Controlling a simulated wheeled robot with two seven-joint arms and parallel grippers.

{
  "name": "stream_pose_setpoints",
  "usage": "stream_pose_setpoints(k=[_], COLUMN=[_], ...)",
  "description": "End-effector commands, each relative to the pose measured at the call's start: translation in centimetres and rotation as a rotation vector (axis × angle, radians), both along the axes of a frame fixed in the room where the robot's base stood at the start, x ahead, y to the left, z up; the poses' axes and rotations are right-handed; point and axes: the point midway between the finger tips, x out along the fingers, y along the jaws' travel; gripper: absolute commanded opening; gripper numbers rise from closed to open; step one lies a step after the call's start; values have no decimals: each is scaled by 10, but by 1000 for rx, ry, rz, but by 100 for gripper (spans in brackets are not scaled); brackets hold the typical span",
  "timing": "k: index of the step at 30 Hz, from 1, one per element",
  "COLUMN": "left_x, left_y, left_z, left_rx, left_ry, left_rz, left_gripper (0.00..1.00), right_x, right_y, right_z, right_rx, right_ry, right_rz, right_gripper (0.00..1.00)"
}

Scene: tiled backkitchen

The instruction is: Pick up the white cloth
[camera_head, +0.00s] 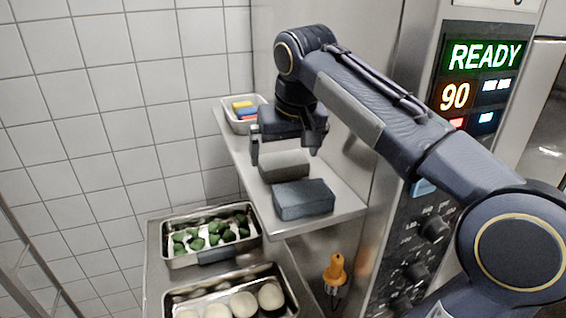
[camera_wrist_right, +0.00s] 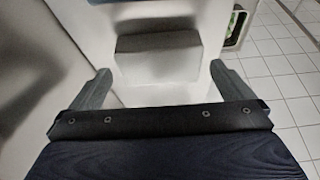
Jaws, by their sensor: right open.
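A grey folded cloth-like block (camera_head: 284,166) lies on the steel shelf (camera_head: 345,207), and a darker blue-grey block (camera_head: 303,198) lies in front of it. Neither looks plainly white in the head view. My right gripper (camera_head: 286,154) is open and empty above the grey block, its fingers pointing down on either side. In the right wrist view, a pale grey block (camera_wrist_right: 158,60) shows between and just beyond the open fingers of the right gripper (camera_wrist_right: 159,76); I cannot tell which block it is. My left gripper is out of view.
A small tray (camera_head: 237,124) with coloured items stands at the shelf's back end. Below are a tray of green pieces (camera_head: 166,262) and a tray of pale round pieces (camera_head: 170,298). A control panel (camera_head: 412,235) with a lit display is at right; an orange-handled item (camera_head: 335,268) hangs below the shelf.

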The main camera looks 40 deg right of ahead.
Motion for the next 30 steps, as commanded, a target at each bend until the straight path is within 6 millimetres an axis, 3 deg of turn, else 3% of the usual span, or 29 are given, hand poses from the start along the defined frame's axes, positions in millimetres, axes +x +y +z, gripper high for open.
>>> stream_pose_setpoints(k=[6, 14, 21, 30], left_x=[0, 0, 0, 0], left_y=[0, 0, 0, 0], left_z=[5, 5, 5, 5], left_rx=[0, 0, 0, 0], left_ry=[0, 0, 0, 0], left_rz=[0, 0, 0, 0], left_gripper=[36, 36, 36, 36], right_x=[11, 12, 12, 12], right_y=[-5, -5, -5, -5], right_z=[-23, -25, -25, -22], right_rx=[1, 1, 1, 0], right_ry=[2, 1, 0, -2], right_rz=[0, 0, 1, 1], right_gripper=[100, 100, 69, 67])
